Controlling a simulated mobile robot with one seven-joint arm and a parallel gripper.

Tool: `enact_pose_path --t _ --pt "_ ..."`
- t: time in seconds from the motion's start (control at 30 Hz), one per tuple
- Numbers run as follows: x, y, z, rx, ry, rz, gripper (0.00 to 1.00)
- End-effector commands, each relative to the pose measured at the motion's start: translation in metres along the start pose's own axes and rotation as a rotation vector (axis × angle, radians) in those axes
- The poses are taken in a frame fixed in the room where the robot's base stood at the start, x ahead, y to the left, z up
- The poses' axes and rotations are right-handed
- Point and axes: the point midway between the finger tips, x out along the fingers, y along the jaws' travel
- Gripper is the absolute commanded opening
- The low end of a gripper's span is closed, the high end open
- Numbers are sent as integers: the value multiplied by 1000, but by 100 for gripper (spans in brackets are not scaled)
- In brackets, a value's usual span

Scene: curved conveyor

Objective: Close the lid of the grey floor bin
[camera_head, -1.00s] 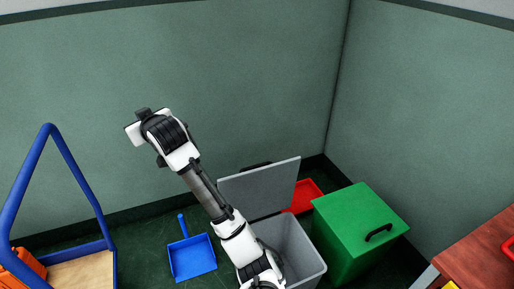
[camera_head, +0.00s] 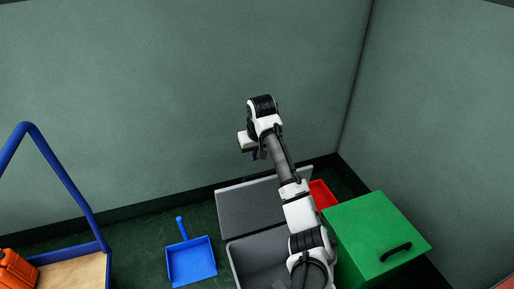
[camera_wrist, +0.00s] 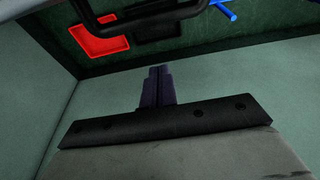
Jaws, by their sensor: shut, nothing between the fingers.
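The grey floor bin (camera_head: 240,265) stands at the lower middle of the head view, partly hidden by my arm. Its grey lid (camera_head: 248,207) is open and stands up at the back of the bin. The right part of the lid is hidden by my arm. A black handle (camera_wrist: 185,18) crosses the top of the wrist view and seems to be the lid's. My gripper (camera_head: 257,155) appears above the lid's back edge in the head view, pointing down. Its dark fingers (camera_wrist: 156,72) are shut and empty in the wrist view, apart from the handle.
A red tray (camera_head: 322,195) lies on the floor behind the bin, also in the wrist view (camera_wrist: 100,38). A green box (camera_head: 375,230) stands close on the right. A blue dustpan (camera_head: 191,260) and a blue-framed cart (camera_head: 80,190) are left. Green walls stand close behind.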

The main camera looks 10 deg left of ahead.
Motion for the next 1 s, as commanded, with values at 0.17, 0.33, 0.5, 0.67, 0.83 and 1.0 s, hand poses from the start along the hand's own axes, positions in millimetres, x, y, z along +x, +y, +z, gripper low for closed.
enact_pose_path --t 0.17,0.33,0.5,0.67,0.83,1.0 --pt "40 0 1 1 -3 -1 0" --pt "27 1 22 1 4 0 0" --pt "23 0 34 0 3 0 0" --pt "22 0 38 0 2 0 0" --pt "22 0 38 0 2 0 0" --pt "22 0 38 0 6 0 0"
